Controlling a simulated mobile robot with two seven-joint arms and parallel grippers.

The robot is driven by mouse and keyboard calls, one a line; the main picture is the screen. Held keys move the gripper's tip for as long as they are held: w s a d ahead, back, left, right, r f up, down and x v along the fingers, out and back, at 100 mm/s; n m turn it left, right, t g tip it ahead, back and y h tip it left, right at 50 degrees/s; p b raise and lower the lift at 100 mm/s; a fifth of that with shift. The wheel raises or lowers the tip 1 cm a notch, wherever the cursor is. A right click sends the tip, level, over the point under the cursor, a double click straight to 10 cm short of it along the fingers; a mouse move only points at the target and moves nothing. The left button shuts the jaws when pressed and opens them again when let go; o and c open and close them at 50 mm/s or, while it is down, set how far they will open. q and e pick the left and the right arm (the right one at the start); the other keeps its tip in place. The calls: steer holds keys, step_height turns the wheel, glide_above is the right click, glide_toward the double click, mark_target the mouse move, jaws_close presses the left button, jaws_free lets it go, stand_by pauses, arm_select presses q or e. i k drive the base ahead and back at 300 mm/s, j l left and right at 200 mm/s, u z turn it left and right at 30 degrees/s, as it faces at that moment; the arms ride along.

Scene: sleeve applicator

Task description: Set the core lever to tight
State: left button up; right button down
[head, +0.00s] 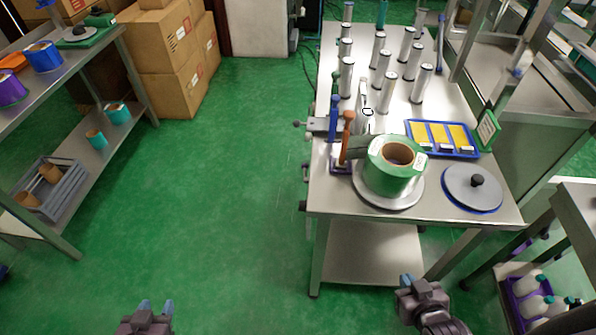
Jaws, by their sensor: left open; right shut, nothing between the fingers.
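On the metal table (330,202) a green roll (390,180) with a cardboard core sits on a round grey plate. To its left stand an upright lever with an orange-brown handle (346,135) and one with a blue handle (334,112). I cannot tell which is the core lever or read any setting marks. The roll's left side is close to the orange-brown lever. My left gripper (156,306) is open and empty at the bottom left, over the floor. My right gripper (407,281) is shut and empty, in front of the table. Neither touches anything.
Several silver cylinders (386,93) stand at the table's back. A blue tray with yellow pieces (440,136) and a grey round lid (472,186) lie on the right. Shelves stand at left, with cardboard boxes (165,60) behind. The green floor between is clear.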

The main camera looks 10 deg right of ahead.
mark_target(304, 166)
steer(key=i+j+z, duration=0.1)
steer(key=j, duration=0.35)
steer(key=i+j+z, duration=0.1)
steer(key=i+j, duration=0.15)
steer(key=j, duration=0.25)
steer(key=i+j+z, duration=0.15)
steer(key=j, duration=0.3)
steer(key=i+j+z, duration=0.1)
steer(key=j, duration=0.4)
steer(key=i+j+z, duration=0.1)
steer(key=j, duration=0.4)
